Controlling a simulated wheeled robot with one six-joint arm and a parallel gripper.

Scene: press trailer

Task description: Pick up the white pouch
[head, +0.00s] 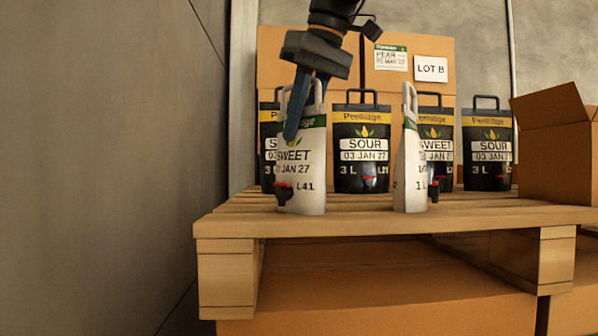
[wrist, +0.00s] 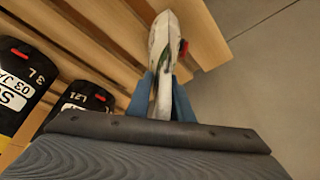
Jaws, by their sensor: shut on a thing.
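A white pouch (head: 302,170) with a green band, a "SWEET 03 JAN 27" label and a dark tap with red stands upright at the left front of the pallet. My gripper (head: 305,108) reaches down from above, with its blue fingers shut on the pouch's top handle. In the wrist view the pouch (wrist: 163,42) extends away from between the fingers (wrist: 161,98). I cannot tell whether its base touches the slats. A second white pouch (head: 408,160) stands to the right, turned nearly edge-on.
Several black pouches (head: 361,150) stand in a row behind on the wooden pallet (head: 370,221). Cardboard boxes (head: 430,60) rise behind them. An open carton (head: 555,160) sits at the right. A grey wall (head: 110,150) is at the left.

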